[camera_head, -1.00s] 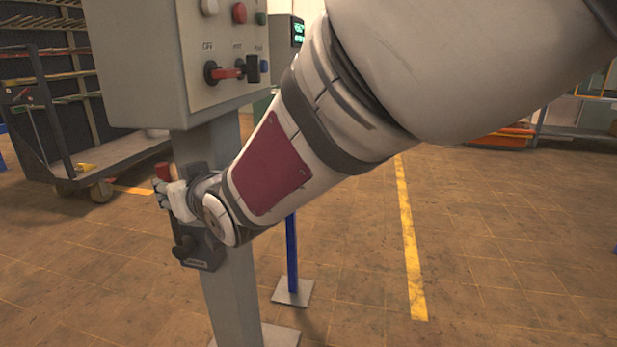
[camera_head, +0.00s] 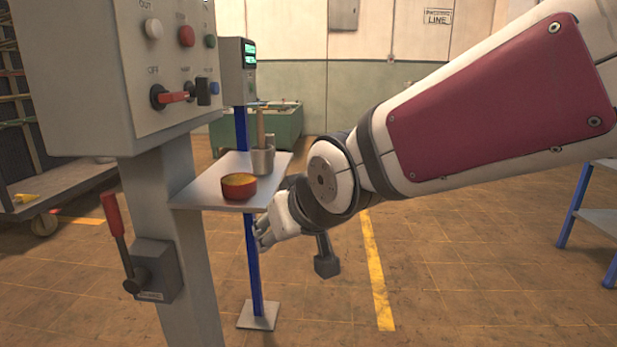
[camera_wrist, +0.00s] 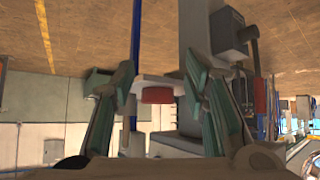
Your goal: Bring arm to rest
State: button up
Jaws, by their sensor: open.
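My arm reaches in from the upper right in the head view. My gripper (camera_head: 265,232) hangs in the air just right of the small shelf (camera_head: 190,197), apart from the control post. In the wrist view its two green-padded fingers (camera_wrist: 160,78) are spread with nothing held between them. The red bowl (camera_wrist: 157,95) shows beyond the fingers, at a distance.
The control box (camera_head: 95,70) stands on a grey post (camera_head: 172,215) with a red-handled lever (camera_head: 113,213). The shelf carries a red bowl (camera_head: 238,187) and a metal cup (camera_head: 262,161). A cart (camera_head: 60,187) is left, a blue-legged rack (camera_head: 590,215) right. Floor ahead is open.

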jog(key=s+d+f+m+g+h, duration=0.3)
jog(key=s+d+m+g+h, duration=0.1)
jog(key=s+d, duration=1.25)
jog(key=s+d+f+m+g, duration=0.1)
jog(key=s+d+g, duration=0.1)
jog(key=s+d, duration=0.35)
jog(key=s+d+f+m+g, duration=0.1)
jog(key=s+d+f+g, duration=0.1)
jog(key=s, duration=0.7)
notch_tip(320, 180, up, 32)
jog(key=t+p, duration=0.3)
jog(key=p, duration=2.6)
jog(key=shift+t+h+p, duration=0.3)
jog(key=shift+t+p, duration=0.05)
jog(key=shift+t, duration=0.05)
jog(key=shift+o, duration=0.6)
jog(key=shift+w, duration=0.1)
